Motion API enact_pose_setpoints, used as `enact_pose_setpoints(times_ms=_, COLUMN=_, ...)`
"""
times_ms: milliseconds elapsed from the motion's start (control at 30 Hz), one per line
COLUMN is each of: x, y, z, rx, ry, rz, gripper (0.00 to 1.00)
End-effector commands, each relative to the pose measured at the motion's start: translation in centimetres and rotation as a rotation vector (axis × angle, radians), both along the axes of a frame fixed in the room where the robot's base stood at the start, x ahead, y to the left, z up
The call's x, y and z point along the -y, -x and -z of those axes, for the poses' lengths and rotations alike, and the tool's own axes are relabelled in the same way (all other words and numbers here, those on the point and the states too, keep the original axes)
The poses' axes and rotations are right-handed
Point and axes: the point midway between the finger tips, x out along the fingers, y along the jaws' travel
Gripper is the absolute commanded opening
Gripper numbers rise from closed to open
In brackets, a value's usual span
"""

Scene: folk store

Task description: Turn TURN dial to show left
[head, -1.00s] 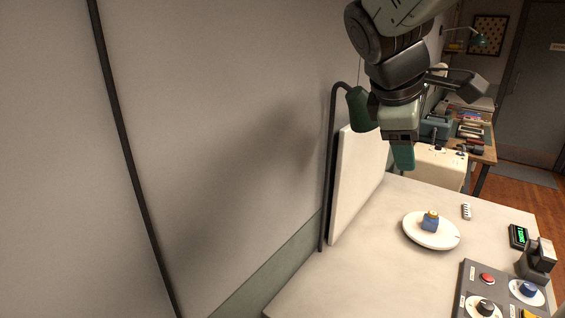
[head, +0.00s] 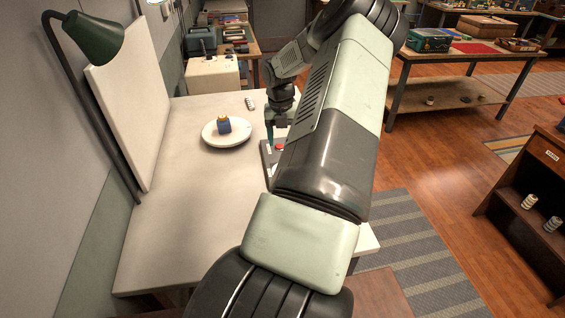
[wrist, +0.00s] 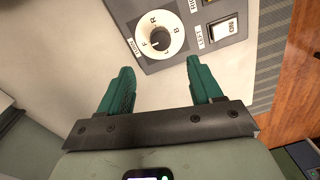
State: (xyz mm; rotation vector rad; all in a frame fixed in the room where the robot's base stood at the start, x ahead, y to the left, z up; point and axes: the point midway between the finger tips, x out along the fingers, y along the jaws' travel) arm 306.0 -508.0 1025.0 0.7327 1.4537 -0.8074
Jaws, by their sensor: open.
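In the wrist view a round white dial (wrist: 144,37) with a dark knob (wrist: 159,40) sits on a grey control panel (wrist: 190,13). I cannot tell for sure which letter the knob indicates. My gripper (wrist: 160,78) is open and empty, its two green fingers spread short of the dial and apart from it. In the head view my gripper (head: 269,134) points down at the panel's (head: 266,158) left edge; my arm hides most of the panel and the dial.
A rocker switch (wrist: 224,28) is right of the dial. A red button (head: 280,145) shows beside my arm. A white plate (head: 211,139) with a small blue object (head: 224,125) stands on the table (head: 183,190). A lamp (head: 92,38) overhangs the back left. The table's left part is clear.

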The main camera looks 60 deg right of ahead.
Motion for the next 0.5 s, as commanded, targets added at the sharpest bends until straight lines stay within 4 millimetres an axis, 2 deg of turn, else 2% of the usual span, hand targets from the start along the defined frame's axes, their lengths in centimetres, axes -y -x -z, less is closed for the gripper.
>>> enact_pose_setpoints(times_ms=167, x=0.0, y=0.2, z=2.1, rx=0.000, ry=-0.006, rz=-0.005, gripper=0.65)
enact_pose_setpoints(times_ms=500, x=0.2, y=0.4, z=8.3, rx=-0.001, ry=-0.004, rz=-0.002, gripper=0.65)
